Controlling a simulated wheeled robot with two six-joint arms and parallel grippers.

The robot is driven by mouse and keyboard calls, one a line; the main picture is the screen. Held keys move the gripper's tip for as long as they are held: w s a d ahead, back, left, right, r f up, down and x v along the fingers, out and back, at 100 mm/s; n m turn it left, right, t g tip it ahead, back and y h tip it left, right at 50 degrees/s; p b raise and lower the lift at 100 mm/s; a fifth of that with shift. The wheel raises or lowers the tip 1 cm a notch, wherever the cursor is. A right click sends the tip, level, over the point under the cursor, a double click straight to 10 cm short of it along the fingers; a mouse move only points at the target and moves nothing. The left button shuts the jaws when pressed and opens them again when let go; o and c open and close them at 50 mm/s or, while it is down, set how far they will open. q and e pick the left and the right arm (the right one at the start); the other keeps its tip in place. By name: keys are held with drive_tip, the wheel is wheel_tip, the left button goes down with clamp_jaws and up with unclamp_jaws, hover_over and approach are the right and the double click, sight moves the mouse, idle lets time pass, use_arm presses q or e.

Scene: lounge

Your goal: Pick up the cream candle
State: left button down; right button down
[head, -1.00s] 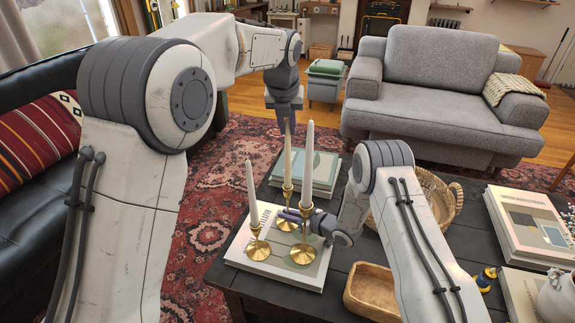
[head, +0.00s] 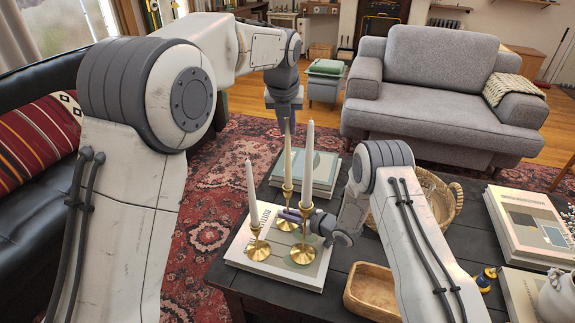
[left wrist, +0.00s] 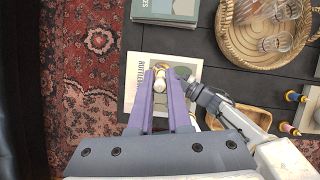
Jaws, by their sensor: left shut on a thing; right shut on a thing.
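The cream candle (head: 287,160) stands upright in the rear brass candlestick (head: 287,224), between two white candles (head: 252,195) (head: 308,160) in holders of their own. My left gripper (head: 286,125) points straight down over the cream candle and is shut on its top. In the left wrist view, the cream candle (left wrist: 160,82) shows between the fingertips of my left gripper (left wrist: 160,73). My right gripper (head: 292,213) reaches in from the right, low behind the right white candle, and is shut on the rear candlestick's stem. The fingers partly hide that stem.
The candlesticks stand on a pale book (head: 315,272) on the dark coffee table (head: 335,290). Green books (head: 318,170) lie behind. A wicker tray (head: 455,200) and a wooden bowl (head: 371,290) stand to the right. The two white candles are close to both grippers.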

idle(0.7)
use_arm(q)
wheel_tip(320, 180, up, 10)
idle(0.4)
use_arm(e)
drive_tip(key=c, duration=0.8)
unclamp_jaws()
drive_tip(key=shift+d, duration=0.1)
